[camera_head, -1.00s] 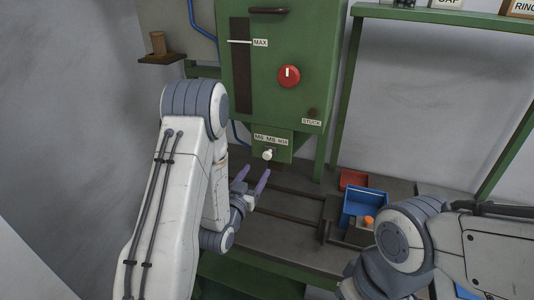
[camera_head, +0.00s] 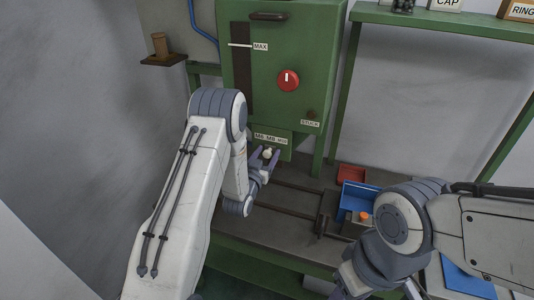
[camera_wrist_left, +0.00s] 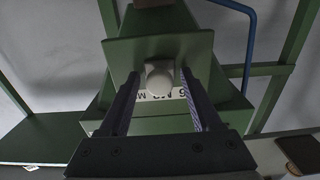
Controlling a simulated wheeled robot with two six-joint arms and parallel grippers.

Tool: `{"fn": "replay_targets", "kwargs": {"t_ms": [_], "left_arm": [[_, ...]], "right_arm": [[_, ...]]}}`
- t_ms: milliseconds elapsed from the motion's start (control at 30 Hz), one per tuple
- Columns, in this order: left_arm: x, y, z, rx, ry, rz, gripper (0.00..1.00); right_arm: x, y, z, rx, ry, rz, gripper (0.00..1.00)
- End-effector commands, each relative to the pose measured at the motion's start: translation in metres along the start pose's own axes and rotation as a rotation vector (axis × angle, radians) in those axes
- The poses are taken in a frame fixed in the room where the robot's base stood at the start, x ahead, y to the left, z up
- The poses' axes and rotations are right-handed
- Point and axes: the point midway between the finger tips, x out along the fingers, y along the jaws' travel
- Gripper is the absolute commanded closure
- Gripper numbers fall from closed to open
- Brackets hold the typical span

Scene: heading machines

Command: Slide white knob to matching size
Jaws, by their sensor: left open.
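The white knob (camera_head: 267,152) sits on a small green plate (camera_head: 285,151) low on the green machine, just under a label strip with several size marks (camera_head: 270,138). My left gripper (camera_head: 265,156) is open at the plate, with its two purple fingertips on either side of the knob. In the left wrist view the knob (camera_wrist_left: 159,74) lies between and beyond the two dark fingers (camera_wrist_left: 160,100), with a gap on each side. The label behind it is upside down and partly hidden by the knob.
The green machine (camera_head: 270,60) carries a red dial (camera_head: 288,80), a MAX label and a STUCK label. A red tray (camera_head: 351,174) and a blue bin (camera_head: 352,199) stand right on the dark bench, near an orange button (camera_head: 364,216).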

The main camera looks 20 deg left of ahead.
Motion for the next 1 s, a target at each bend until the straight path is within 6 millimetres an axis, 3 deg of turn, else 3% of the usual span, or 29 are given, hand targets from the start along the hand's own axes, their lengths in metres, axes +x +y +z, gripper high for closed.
{"fn": "replay_targets", "kwargs": {"t_ms": [33,133,200,1000], "left_arm": [[-0.0001,0.0001,0.0000,0.000,0.000,0.000,0.43],[-0.0002,0.0001,-0.0001,0.000,0.000,0.000,0.81],[-0.0002,0.0001,-0.0002,0.000,0.000,0.000,1.00],[-0.0003,0.0001,-0.0006,0.001,0.001,0.001,1.00]], "right_arm": [[0.0001,0.0000,0.0000,0.000,0.000,0.000,0.50],[0.0001,0.0000,0.0000,0.000,0.000,0.000,0.50],[0.0001,0.0000,0.0000,0.000,0.000,0.000,0.50],[0.0000,0.0000,0.0000,0.000,0.000,0.000,0.50]]}}
